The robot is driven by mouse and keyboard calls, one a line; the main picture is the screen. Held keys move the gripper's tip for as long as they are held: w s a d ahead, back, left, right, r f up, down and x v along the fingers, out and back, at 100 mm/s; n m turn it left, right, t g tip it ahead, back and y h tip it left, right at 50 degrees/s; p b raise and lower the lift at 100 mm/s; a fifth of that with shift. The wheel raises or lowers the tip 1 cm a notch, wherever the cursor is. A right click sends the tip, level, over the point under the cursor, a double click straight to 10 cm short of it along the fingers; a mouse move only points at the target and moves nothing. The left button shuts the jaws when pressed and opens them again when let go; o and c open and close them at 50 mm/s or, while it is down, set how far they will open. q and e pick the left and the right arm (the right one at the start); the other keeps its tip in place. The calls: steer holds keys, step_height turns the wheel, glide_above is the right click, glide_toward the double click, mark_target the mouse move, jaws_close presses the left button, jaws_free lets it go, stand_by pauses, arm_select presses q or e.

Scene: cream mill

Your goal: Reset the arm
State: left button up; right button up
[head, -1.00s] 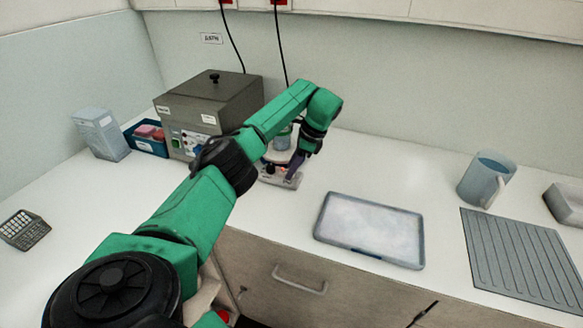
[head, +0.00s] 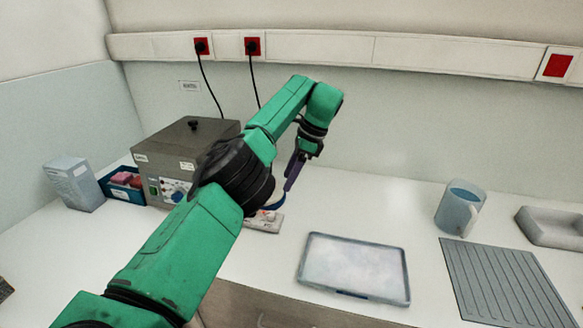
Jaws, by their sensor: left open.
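My left arm comes in from the lower left, reaches over the counter and bends down at the wrist. My left gripper (head: 291,177) points down above the counter, beside a small white device (head: 264,221) that is mostly hidden behind my forearm. The gripper is open, and I see nothing held in it. My right gripper is not in view.
A grey box-shaped machine (head: 170,152) stands behind my arm. A blue bin (head: 121,190) with pink items and a pale box (head: 73,184) are left of it.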

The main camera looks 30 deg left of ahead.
arm_select(q)
steer(key=shift+v, duration=0.8)
